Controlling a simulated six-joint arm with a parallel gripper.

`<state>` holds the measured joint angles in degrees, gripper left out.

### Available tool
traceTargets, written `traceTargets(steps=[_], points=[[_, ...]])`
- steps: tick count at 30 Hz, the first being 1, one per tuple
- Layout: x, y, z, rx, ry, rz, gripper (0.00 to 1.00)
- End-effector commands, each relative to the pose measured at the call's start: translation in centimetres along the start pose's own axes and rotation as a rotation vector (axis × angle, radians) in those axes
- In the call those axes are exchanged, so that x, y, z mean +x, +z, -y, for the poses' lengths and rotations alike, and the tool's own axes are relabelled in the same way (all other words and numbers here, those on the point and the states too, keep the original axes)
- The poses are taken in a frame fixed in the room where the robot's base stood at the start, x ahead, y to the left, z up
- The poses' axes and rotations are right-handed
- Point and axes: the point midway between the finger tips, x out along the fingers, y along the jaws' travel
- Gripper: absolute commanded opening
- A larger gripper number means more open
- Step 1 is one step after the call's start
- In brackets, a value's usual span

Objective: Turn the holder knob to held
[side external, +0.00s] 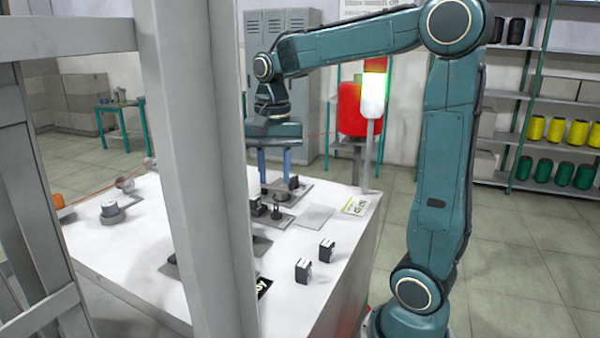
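My gripper (275,176) hangs down over the back of the white worktable (335,275). Its two blue fingers stand apart, and I see nothing held between them. Below and beside the fingertips is a grey plate (303,191) with a small dark block (293,183). I cannot tell whether the fingertips touch anything there. In front stand small dark fittings (277,209) on another plate. A grey round knob-like part (110,209) sits on a base at the table's left. I cannot tell which part is the holder knob, and no knob setting is readable.
A pale post (195,150) in the foreground hides the table's middle. Two small black blocks (327,250) stand at the front right. A signal tower (373,95) rises at the table's back right corner, near a printed card (356,206). A bare plate (314,215) lies between.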

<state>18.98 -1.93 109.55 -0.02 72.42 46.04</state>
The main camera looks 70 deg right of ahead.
Motion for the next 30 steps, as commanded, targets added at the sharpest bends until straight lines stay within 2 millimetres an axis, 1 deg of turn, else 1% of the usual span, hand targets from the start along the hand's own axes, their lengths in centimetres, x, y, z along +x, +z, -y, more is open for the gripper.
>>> traceTargets(steps=[1, 9, 15, 21, 28, 29, 30], points=[[0.9, 0.0, 0.0, 0.000, 0.002, 0.002, 0.33], [4.8, 0.1, -0.1, 0.000, 0.002, 0.002, 0.33], [6.7, 0.0, 0.0, 0.000, 0.001, 0.002, 0.33], [7.3, 0.0, 0.0, 0.000, 0.000, 0.000, 0.33], [7.4, 0.0, 0.0, 0.000, 0.000, 0.000, 0.33], [7.4, 0.0, 0.0, 0.000, 0.000, 0.000, 0.29], [7.3, 0.0, 0.0, 0.000, 0.000, 0.000, 0.21]])
